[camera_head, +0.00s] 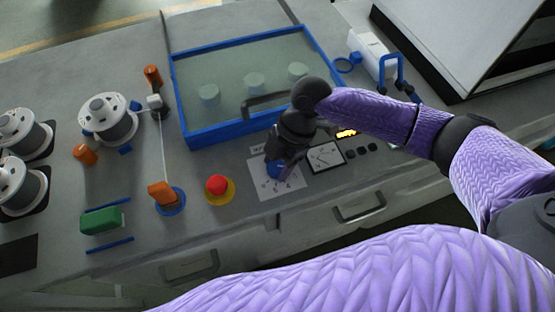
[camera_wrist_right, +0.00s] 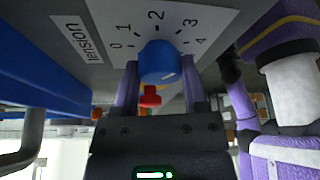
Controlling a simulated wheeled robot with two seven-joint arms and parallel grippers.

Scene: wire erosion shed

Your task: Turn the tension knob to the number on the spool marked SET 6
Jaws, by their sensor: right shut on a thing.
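The tension knob (camera_wrist_right: 158,60) is blue and sits on a white dial plate (camera_wrist_right: 118,20) with the numbers 0 to 4 in view. A small white mark shows on the knob's lower right edge in the right wrist view; I cannot tell surely which number it points to. My right gripper (camera_wrist_right: 159,84) is shut on the knob, one finger on each side. In the head view the right gripper (camera_head: 282,160) partly covers the knob (camera_head: 275,170). White spools (camera_head: 108,120) stand at the left; no SET marking is legible. My left gripper is not in view.
A red stop button (camera_head: 217,186) on a yellow base is left of the dial. A gauge (camera_head: 325,157) and small black buttons (camera_head: 362,151) are to the right. A wire runs by an orange block (camera_head: 162,193).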

